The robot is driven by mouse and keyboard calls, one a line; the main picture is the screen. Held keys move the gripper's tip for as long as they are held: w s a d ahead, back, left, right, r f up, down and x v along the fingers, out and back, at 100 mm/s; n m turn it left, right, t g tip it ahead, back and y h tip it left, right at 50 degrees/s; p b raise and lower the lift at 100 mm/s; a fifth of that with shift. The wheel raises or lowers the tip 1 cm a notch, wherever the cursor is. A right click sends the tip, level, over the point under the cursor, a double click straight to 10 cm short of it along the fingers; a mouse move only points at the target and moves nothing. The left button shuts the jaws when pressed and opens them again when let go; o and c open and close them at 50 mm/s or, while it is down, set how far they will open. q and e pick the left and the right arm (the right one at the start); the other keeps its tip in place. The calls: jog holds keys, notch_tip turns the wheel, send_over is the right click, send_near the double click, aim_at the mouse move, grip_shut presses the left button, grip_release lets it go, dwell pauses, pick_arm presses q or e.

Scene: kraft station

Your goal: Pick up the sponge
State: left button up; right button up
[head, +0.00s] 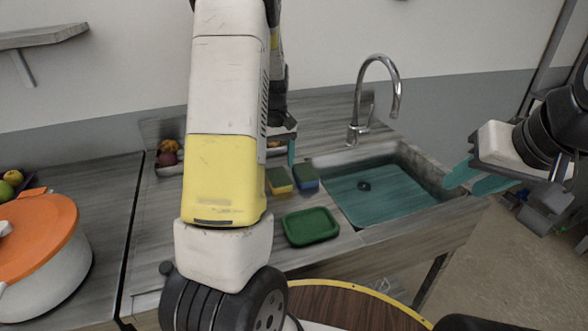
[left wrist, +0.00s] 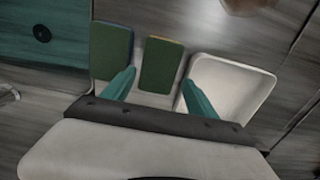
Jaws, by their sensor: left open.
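Two sponges with green tops lie side by side on the counter left of the sink. The yellow-sided sponge (head: 279,181) is on the left and the blue-sided sponge (head: 306,176) on the right. In the left wrist view the yellow-sided sponge (left wrist: 161,65) shows between my open left gripper's (left wrist: 158,91) teal fingers, and the blue-sided sponge (left wrist: 110,50) is by the left finger. In the head view my left gripper is mostly hidden behind its arm; one teal finger shows behind the sponges. My right gripper (head: 474,178) is open and empty, right of the sink.
A green dish (head: 311,227) lies in front of the sponges. The sink (head: 350,219) with a tall faucet (head: 372,88) is to their right. A pale tray (left wrist: 226,84) is beside my left gripper. A white pot with an orange lid (head: 38,233) stands far left.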

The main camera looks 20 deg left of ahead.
aim_at(278, 175)
pick_arm(q)
jog(key=f, duration=0.5)
jog(key=shift+s+d, duration=0.15)
jog(key=shift+d, duration=0.15)
jog(key=c, duration=1.1)
jog(key=shift+r, duration=0.1)
jog(key=shift+r, duration=0.55)
notch_tip(278, 175, up, 3)
jog(key=shift+f, duration=0.2)
jog(key=s, duration=0.5)
jog(key=s+d, duration=0.1)
jog(key=s, duration=0.4)
jog(key=s+r, duration=0.1)
jog(key=s, duration=0.5)
jog(key=shift+d, duration=0.15)
